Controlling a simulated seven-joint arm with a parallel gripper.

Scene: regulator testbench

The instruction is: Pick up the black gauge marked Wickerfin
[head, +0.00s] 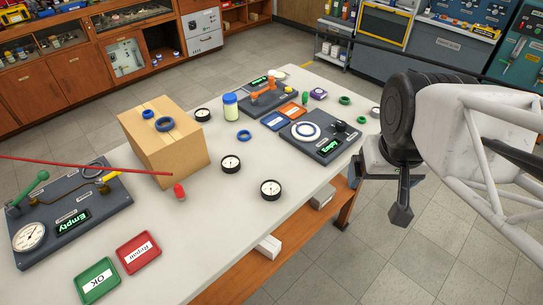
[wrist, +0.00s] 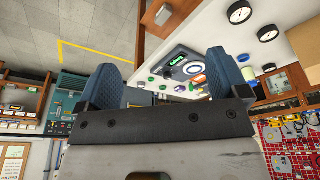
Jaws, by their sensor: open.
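Several small round black gauges with white dials lie on the pale bench. In the head view one (head: 270,189) is near the front edge, one (head: 231,163) is mid-bench, and one (head: 202,115) is farther back beside the cardboard box. Their markings are too small to read, so I cannot tell which is Wickerfin. Black gauges also show at the upper right of the wrist view, one (wrist: 239,12) near the top edge and another (wrist: 267,32) below it. My gripper (wrist: 165,82) is open and empty, off the bench's right side in the head view, apart from the gauges.
A cardboard box (head: 165,143) with blue rings on top stands mid-bench. A grey panel with a large gauge (head: 29,237) is at left, beside green (head: 97,281) and red (head: 138,252) trays. Another grey panel (head: 325,148) is at right. A red rod (head: 85,165) crosses the left.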

